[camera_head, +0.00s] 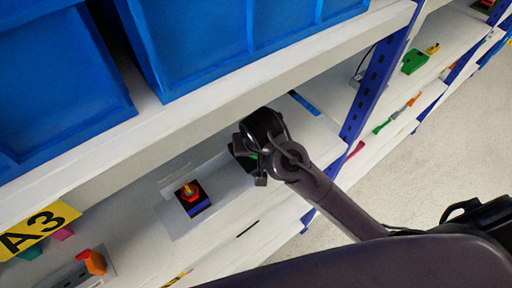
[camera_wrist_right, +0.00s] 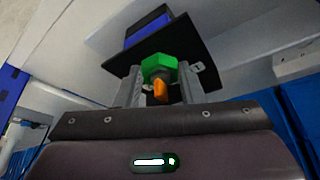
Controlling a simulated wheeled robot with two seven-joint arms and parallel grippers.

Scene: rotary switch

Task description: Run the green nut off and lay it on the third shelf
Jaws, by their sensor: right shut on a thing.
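The green nut (camera_wrist_right: 157,65) shows in the wrist view between the two grey fingers of my right gripper (camera_wrist_right: 160,82), which is shut on it. An orange bolt tip (camera_wrist_right: 160,92) sticks out of the nut towards the camera. Behind the nut is a black plate with a blue block (camera_wrist_right: 148,30). Which level is the third shelf I cannot tell. My left gripper is not in view.
Left of my right gripper, a red nut (camera_head: 189,191) sits on a second black and blue fixture. Blue bins (camera_head: 240,45) stand on the shelf above, whose edge overhangs. A blue upright (camera_head: 375,85) rises to the right. An orange knob (camera_head: 92,262) is at lower left.

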